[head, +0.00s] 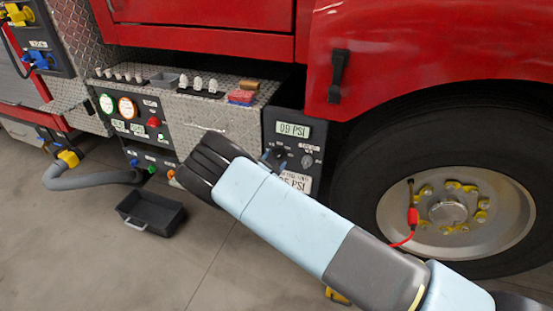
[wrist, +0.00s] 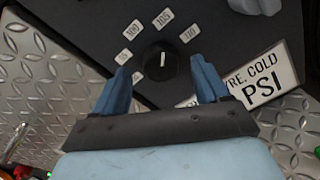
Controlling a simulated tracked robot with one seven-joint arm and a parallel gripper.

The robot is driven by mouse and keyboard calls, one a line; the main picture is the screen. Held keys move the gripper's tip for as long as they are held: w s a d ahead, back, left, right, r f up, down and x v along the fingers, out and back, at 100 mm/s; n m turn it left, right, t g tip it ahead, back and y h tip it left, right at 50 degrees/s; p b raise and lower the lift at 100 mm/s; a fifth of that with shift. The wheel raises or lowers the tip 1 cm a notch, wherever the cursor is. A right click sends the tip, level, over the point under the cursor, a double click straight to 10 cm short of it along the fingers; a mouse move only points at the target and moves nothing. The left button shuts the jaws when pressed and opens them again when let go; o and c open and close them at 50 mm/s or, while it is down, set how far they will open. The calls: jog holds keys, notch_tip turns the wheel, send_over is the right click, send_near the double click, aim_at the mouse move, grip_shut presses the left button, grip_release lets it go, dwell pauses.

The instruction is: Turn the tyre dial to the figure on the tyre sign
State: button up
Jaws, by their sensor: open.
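The tyre dial (wrist: 160,64) is a black knob on the dark panel in the wrist view. Its white mark points up, roughly at the 105 label (wrist: 164,20). Labels for 100 and 110 (wrist: 190,34) flank it, with lower ones further left. My gripper (wrist: 160,78) is open, one blue finger on each side of the dial; I cannot tell if either touches it. The white tyre sign (wrist: 258,82) reads TYRE, COLD and PSI, its figure hidden by a finger. In the head view the sign (head: 296,181) shows a 5 before PSI, its left part covered by my arm.
A display (head: 292,130) on the panel reads 99 PSI. A small knob (head: 307,161) sits right of my gripper. The wheel (head: 450,200), with a red hose fitting (head: 412,215), stands right. A black tray (head: 150,212) lies on the floor at left.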

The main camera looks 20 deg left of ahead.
jog(key=s, duration=1.1)
jog(key=shift+a+r, duration=0.2)
